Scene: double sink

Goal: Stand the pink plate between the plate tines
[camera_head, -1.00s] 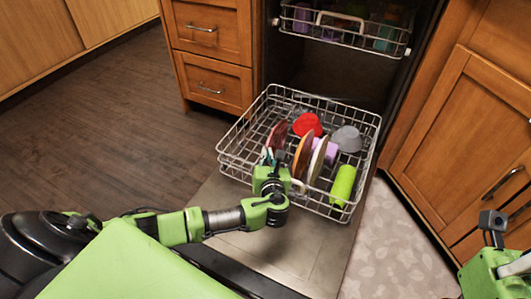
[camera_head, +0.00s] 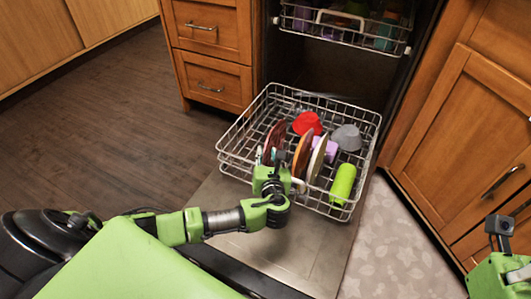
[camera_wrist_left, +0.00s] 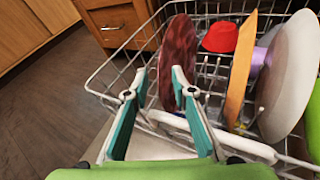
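A mottled dark pink-red plate (camera_head: 275,138) stands nearly upright on edge at the left of the lower dish rack (camera_head: 240,124). It is large in the left wrist view (camera_wrist_left: 178,45). My left gripper (camera_head: 269,154) is at the rack's near side, close to this plate. In the wrist view its teal fingers (camera_wrist_left: 157,72) are spread apart. The right finger overlaps the plate's lower part, and the plate's lower left edge shows between the fingers. I cannot tell whether a finger touches it. The tines under the plate are mostly hidden.
An orange-brown plate (camera_wrist_left: 242,65) and a pale plate (camera_wrist_left: 288,80) stand to the right. A red bowl (camera_head: 307,123), a grey bowl (camera_head: 347,138), a purple item (camera_head: 331,151) and a green cup (camera_head: 343,184) share the rack. An upper rack (camera_head: 345,31) hangs behind. Left rack space is free.

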